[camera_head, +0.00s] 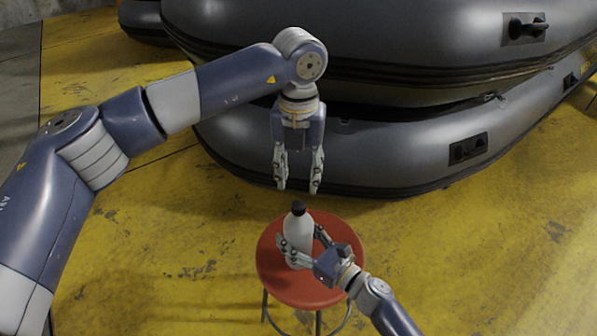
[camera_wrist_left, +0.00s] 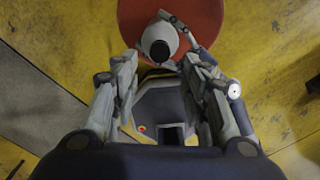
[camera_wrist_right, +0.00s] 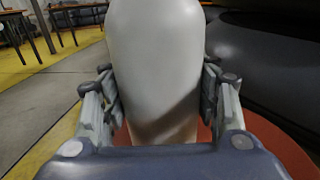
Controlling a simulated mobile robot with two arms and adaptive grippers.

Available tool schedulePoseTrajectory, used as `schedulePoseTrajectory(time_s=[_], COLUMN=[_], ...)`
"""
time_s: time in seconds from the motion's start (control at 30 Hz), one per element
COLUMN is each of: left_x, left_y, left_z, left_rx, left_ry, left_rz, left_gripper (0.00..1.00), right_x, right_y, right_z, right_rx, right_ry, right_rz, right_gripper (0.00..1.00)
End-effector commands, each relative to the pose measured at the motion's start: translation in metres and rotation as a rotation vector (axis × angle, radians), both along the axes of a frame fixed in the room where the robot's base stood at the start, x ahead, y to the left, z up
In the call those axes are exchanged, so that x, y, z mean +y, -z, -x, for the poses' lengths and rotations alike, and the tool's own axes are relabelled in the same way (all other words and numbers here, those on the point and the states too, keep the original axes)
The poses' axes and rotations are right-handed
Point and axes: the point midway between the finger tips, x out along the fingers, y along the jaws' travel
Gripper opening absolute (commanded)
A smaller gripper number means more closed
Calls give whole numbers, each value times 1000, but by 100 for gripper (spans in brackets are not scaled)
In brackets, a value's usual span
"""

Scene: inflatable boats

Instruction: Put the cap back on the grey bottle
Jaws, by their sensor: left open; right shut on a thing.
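The grey bottle (camera_head: 298,238) stands upright on a red round stool (camera_head: 268,262). A black cap (camera_head: 298,208) sits on top of its neck; whether it is tight I cannot tell. My right gripper (camera_head: 302,243) is shut on the bottle's body from the lower right, and its fingers show on both sides of the bottle (camera_wrist_right: 155,65) in the right wrist view. My left gripper (camera_head: 298,189) is open and empty, pointing down just above the cap. In the left wrist view the cap (camera_wrist_left: 160,50) and bottle top (camera_wrist_left: 158,32) lie beyond and between the fingertips.
Large grey inflatable boats (camera_head: 400,150) are stacked behind the stool, close behind my left gripper. The worn yellow floor (camera_head: 180,240) around the stool is clear. Tables (camera_wrist_right: 35,30) stand far off in the right wrist view.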

Motion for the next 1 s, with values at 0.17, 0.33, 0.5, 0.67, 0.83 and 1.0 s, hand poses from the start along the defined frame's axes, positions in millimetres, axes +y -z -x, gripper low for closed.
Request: schedulePoseTrajectory(time_s=[0.17,0.33,0.5,0.67,0.83,1.0], left_x=[0,0,0,0,0,0], left_y=[0,0,10,33,59,75], left_z=[0,0,1,1,1,0], left_rx=[0,0,3,4,3,1], left_ry=[-17,-16,-15,-15,-15,-16], left_rz=[0,0,-1,-2,-1,0], left_gripper=[41,41,41,41,41,41], right_x=[0,0,0,0,0,0], right_y=[0,0,0,0,0,0], right_z=[0,0,0,0,0,0], right_rx=[1,1,1,0,0,1], right_ry=[0,0,0,0,0,0], right_rz=[1,1,1,0,0,1], right_gripper=[0,0,0,0,0,0])
